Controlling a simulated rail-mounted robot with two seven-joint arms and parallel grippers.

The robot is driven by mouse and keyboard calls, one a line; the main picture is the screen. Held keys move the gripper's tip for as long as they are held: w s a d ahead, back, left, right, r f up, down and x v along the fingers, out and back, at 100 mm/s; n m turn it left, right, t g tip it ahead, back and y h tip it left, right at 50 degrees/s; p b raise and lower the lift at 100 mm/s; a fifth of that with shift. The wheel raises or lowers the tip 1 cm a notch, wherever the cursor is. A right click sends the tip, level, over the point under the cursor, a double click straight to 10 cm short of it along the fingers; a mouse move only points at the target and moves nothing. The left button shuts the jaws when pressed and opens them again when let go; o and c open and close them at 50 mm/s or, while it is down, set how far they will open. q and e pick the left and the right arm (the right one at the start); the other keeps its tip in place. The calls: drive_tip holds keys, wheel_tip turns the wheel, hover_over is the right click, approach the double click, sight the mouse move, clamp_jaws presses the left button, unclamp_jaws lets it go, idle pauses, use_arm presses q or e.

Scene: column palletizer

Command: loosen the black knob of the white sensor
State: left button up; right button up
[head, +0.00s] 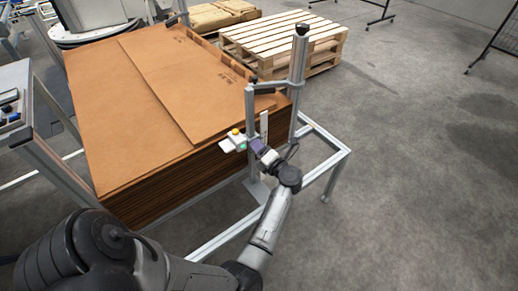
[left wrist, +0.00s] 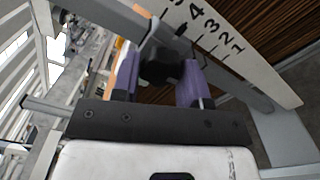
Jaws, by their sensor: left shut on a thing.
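The white sensor (head: 231,143), with a yellow top, sits on a grey upright post at the near right corner of the cardboard stack. My left gripper (head: 258,147) is at that post, just right of the sensor. In the left wrist view the black knob (left wrist: 161,66) lies between the two purple fingers of my left gripper, which is shut on it. The fingers hide the knob's sides. In the head view the knob is hidden by the gripper. My right gripper is not in view.
A numbered white scale (left wrist: 217,42) runs along the post beside the knob. The brown cardboard stack (head: 135,105) stands just left, in a metal frame (head: 312,178). A taller post (head: 298,75) rises behind. Wooden pallets (head: 285,38) stand at the back.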

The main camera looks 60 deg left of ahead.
use_arm(q)
drive_tip(key=o, duration=0.9)
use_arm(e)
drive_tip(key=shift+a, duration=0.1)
use_arm(q)
drive_tip(key=shift+d, duration=0.1)
